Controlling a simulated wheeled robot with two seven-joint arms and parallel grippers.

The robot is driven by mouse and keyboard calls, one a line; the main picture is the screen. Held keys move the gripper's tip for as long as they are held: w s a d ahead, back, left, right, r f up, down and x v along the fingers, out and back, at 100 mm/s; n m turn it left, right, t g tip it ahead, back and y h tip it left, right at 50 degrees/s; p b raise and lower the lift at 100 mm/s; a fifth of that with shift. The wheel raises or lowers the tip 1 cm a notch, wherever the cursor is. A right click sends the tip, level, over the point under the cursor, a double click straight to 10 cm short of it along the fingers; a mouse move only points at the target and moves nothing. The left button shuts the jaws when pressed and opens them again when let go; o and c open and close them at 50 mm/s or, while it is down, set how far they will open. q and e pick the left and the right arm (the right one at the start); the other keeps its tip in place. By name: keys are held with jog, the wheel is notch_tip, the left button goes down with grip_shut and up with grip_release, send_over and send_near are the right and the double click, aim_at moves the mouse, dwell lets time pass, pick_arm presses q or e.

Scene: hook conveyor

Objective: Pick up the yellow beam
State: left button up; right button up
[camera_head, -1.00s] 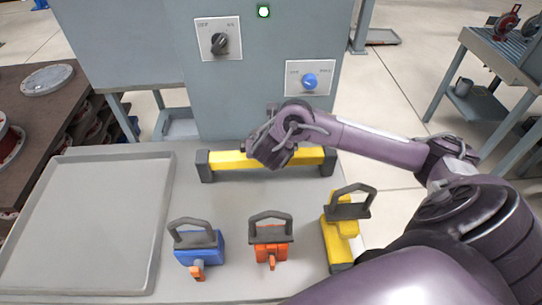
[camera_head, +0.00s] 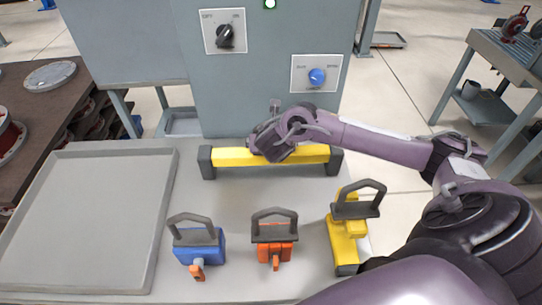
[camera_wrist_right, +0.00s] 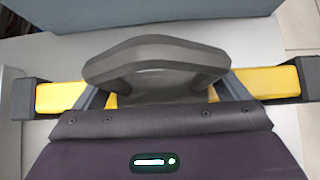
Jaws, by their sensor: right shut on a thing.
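The yellow beam (camera_head: 230,157) has dark end blocks and lies across the back of the grey bench, in front of the blue-grey cabinet. My right gripper (camera_head: 268,150) is over its middle and shut on it, hiding part of the beam. In the right wrist view the beam (camera_wrist_right: 60,96) runs left to right. A dark handle-like loop stands over its middle, and the fingers of my right gripper (camera_wrist_right: 160,92) reach down on either side of the loop. I cannot tell any gap between beam and bench. My left gripper is not in view.
Blue (camera_head: 205,250), orange (camera_head: 274,253) and yellow (camera_head: 346,250) handled tools stand along the front of the bench. An empty grey tray (camera_head: 85,225) is at left. The cabinet with two dials (camera_head: 317,75) rises close behind the beam.

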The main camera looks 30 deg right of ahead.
jog(key=c, duration=0.7)
jog(key=shift+w+r, duration=0.15)
jog(key=shift+c, duration=0.5)
